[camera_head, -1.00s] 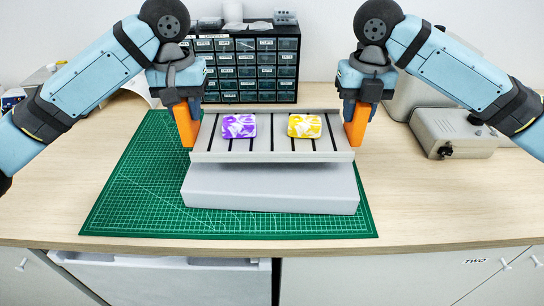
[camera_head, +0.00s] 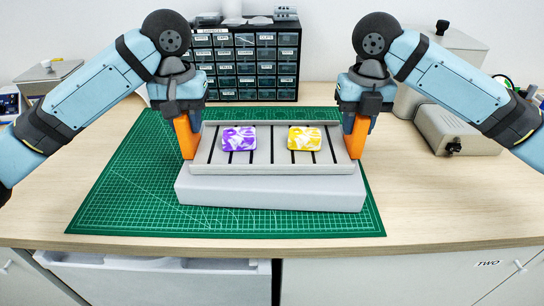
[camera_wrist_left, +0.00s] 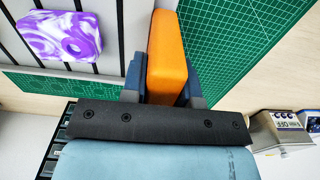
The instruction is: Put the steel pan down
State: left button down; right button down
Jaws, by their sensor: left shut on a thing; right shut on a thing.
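The steel pan (camera_head: 272,168) is a grey slotted tray with an orange handle at each end. It is level above a pale grey block (camera_head: 270,196), very low over it; I cannot tell whether they touch. A purple-and-white soap-like bar (camera_head: 239,138) and a yellow-and-white one (camera_head: 305,138) lie on it. My left gripper (camera_head: 186,138) is shut on the left orange handle, which also shows in the left wrist view (camera_wrist_left: 166,58). My right gripper (camera_head: 357,138) is shut on the right orange handle.
The block stands on a green cutting mat (camera_head: 120,200) on the wooden bench. A dark drawer cabinet (camera_head: 248,65) stands behind. A grey metal box (camera_head: 455,130) is at the right. Bare bench (camera_head: 440,205) lies right of the mat.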

pick_arm(q)
jog(key=c, duration=1.1)
grip_release()
jog(key=shift+w+a, duration=0.1)
jog(key=shift+a, duration=0.15)
pick_arm(e)
jog(key=c, duration=1.1)
grip_release()
jog(key=shift+w+d, duration=0.1)
jog(key=shift+d, duration=0.1)
pick_arm(q)
jog(key=shift+o, duration=1.1)
jog(key=shift+d, duration=0.1)
pick_arm(e)
jog(key=shift+o, duration=1.1)
jog(key=shift+a, duration=0.1)
pick_arm(q)
jog(key=shift+d, duration=0.1)
notch_tip(320, 180, up, 12)
jog(key=shift+f, duration=0.1)
pick_arm(e)
jog(key=shift+a, duration=0.1)
notch_tip(320, 180, up, 12)
